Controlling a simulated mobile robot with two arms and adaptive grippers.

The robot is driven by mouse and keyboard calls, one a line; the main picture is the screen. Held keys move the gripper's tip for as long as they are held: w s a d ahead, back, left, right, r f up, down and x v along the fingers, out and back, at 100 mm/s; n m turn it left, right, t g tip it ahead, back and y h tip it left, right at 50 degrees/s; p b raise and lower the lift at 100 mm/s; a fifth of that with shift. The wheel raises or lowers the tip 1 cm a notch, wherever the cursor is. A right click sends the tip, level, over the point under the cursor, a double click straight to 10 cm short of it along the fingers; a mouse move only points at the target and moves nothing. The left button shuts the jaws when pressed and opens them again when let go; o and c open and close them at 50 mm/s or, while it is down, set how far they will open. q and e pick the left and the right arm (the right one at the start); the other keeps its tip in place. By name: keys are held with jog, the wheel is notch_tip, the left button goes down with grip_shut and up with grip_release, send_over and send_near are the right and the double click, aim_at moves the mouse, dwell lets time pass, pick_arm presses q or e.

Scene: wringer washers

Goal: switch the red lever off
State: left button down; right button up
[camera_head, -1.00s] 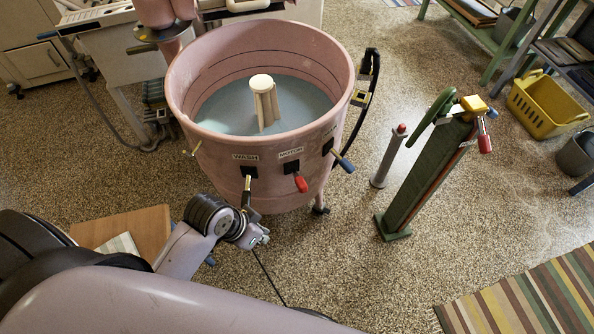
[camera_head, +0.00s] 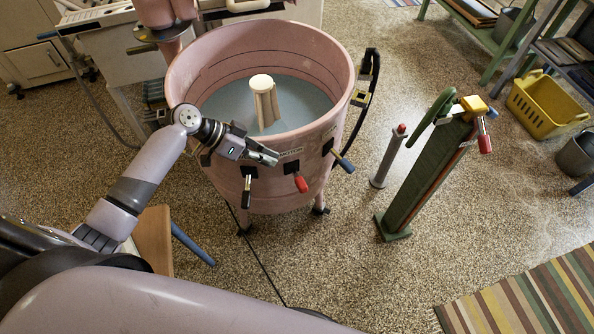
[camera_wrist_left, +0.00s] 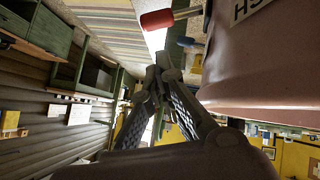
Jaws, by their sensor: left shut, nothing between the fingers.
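The red lever (camera_head: 300,182) sticks out of a black plate under the MOTOR label on the front of the pink washer tub (camera_head: 205,60). Its red grip points down toward me. My left gripper (camera_head: 274,157) is shut and empty, in front of the tub wall, above and to the left of the red lever and apart from it. In the left wrist view the fingertips (camera_wrist_left: 163,62) meet, and the red grip (camera_wrist_left: 157,19) shows beyond them at the top. My left gripper partly covers the labels. My right gripper is not in view.
A black lever (camera_head: 246,191) hangs to the left and a blue one (camera_head: 343,162) sits to the right on the tub. A green post (camera_head: 425,185) with another red grip (camera_head: 485,143) and a grey post (camera_head: 388,160) stand at the right.

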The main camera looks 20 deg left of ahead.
aim_at(298, 181)
pick_arm(q)
jog(key=shift+d, duration=0.1)
jog(key=x, duration=1)
jog(key=shift+p, duration=0.3)
jog(key=shift+s+f, duration=0.2)
